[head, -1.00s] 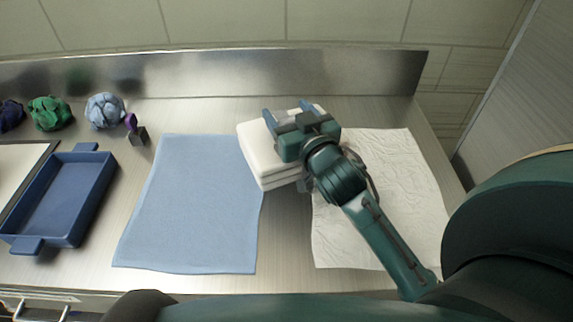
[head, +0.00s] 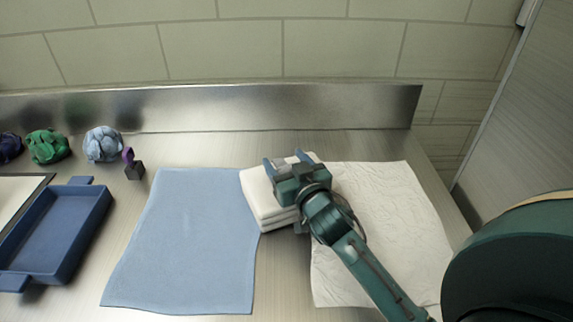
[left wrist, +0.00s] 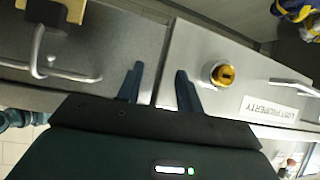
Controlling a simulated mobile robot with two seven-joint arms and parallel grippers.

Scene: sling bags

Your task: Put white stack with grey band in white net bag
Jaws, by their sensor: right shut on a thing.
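The white stack (head: 262,202) lies between the blue cloth and a white wrinkled sheet in the head view, its layered side facing front left. My right gripper (head: 285,162) is over its top right part, shut on it. The gripper covers much of the stack, and I cannot make out the grey band. I cannot identify a white net bag in these views. My left gripper (left wrist: 157,80) shows only in the left wrist view, open and empty in front of drawer fronts.
The blue cloth (head: 190,240) and white wrinkled sheet (head: 385,215) lie flat either side. A blue tray (head: 58,235), bundled green (head: 47,146) and light blue (head: 103,144) bags are at left. A metal backsplash (head: 230,110) bounds the back. The left wrist view shows a drawer handle (left wrist: 60,75).

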